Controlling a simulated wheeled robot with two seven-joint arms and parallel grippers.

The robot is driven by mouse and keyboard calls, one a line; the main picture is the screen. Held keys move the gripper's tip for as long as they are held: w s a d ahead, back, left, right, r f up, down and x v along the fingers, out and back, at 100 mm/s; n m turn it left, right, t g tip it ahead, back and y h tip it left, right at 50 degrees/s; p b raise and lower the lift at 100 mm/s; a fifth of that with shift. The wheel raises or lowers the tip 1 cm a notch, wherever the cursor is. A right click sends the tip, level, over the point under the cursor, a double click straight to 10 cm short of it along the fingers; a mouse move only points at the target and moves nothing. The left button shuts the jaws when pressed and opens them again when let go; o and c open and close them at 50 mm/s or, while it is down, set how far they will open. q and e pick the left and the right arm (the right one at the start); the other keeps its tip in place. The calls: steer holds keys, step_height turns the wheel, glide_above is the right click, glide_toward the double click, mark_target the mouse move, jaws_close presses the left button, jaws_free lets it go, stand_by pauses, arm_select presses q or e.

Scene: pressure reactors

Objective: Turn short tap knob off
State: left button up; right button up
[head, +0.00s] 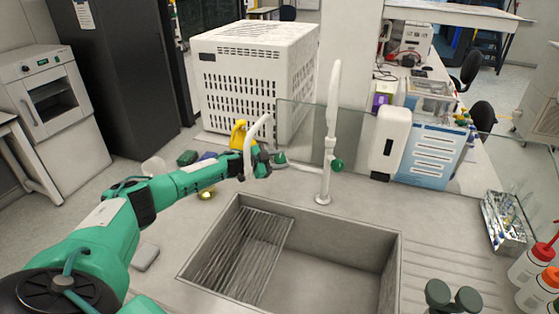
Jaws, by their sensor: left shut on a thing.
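The short tap (250,142) is a white curved spout behind the back left corner of the sink. My left gripper (272,163) is at this tap, shut on its knob. The knob is mostly hidden by the gripper, with a small green part (281,158) showing beside the fingers. A tall white tap (331,120) stands upright to the right, with its own green knob (338,165) on its side.
The metal sink (340,222) with a ribbed drainer (245,250) lies in front of the taps. A glass panel (305,125) and a white dispenser (389,140) stand behind. A tube rack (505,222) and squeeze bottles (532,262) stand at the right.

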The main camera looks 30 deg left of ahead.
stand_by(0.4)
arm_select(q)
steer(key=o, duration=0.7)
steer(key=shift+s+a, duration=0.25)
steer(key=shift+s, duration=0.1)
steer(key=b+v, duration=0.3)
steer(key=v, duration=1)
steer(key=shift+r+b, duration=0.2)
steer(key=shift+b, duration=0.15)
steer(key=shift+r, duration=0.1)
